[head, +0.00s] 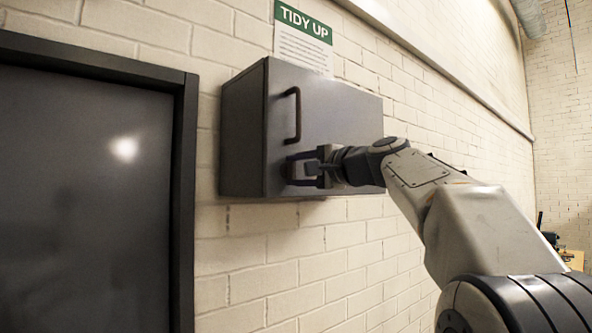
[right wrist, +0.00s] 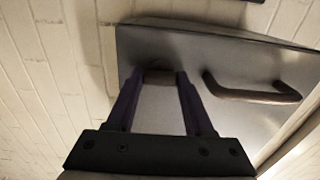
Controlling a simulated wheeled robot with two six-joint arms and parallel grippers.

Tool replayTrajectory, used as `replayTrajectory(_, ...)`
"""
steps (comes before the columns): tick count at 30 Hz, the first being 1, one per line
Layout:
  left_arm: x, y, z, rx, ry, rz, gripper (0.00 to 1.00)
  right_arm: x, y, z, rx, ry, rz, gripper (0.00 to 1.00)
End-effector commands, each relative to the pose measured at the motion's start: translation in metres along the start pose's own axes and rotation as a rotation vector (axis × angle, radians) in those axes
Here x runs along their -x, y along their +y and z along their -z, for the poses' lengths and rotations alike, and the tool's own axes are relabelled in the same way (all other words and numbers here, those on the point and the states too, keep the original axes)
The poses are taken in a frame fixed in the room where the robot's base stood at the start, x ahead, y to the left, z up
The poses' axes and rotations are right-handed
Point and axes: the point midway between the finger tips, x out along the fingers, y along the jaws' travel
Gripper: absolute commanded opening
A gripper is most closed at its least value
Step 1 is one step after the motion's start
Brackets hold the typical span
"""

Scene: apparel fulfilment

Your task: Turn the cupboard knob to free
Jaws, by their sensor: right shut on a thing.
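A grey metal cupboard (head: 340,105) is mounted on the brick wall, and its door is closed. A dark bar handle (head: 297,115) is upright on the door; it also shows in the right wrist view (right wrist: 255,94). My right gripper (head: 291,170) is at the lower part of the door, below the handle. Its two fingers are shut on a small dark knob (right wrist: 159,76), one finger on each side. In the head view the fingers largely hide the knob, and I cannot tell how far it is turned. My left gripper is out of view.
A green and white "TIDY UP" sign (head: 304,36) is on the wall above the cupboard. A large dark framed panel (head: 85,190) is at the left. The wall below the cupboard is bare brick.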

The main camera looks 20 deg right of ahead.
Motion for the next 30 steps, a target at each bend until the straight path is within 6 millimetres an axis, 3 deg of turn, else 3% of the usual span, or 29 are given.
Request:
replayTrajectory(16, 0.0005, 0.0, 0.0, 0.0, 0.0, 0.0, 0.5, 0.0003, -0.0003, 0.0012, -0.023, 0.004, 0.002, 0.0)
replayTrajectory(17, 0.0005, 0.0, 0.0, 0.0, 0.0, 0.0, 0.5, 0.0003, -0.0003, 0.0012, -0.023, 0.004, 0.002, 0.64)
replayTrajectory(18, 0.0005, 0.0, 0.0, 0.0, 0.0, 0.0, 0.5, 0.0003, -0.0003, 0.0011, -0.023, 0.004, 0.002, 0.79)
replayTrajectory(19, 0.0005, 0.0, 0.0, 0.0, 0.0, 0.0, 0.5, 0.0002, -0.0002, 0.001, -0.023, 0.003, 0.001, 0.82)
replayTrajectory(30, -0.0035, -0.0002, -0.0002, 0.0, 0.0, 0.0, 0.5, 0.0045, 0.0012, 0.0006, -0.021, 0.002, 0.002, 0.82)
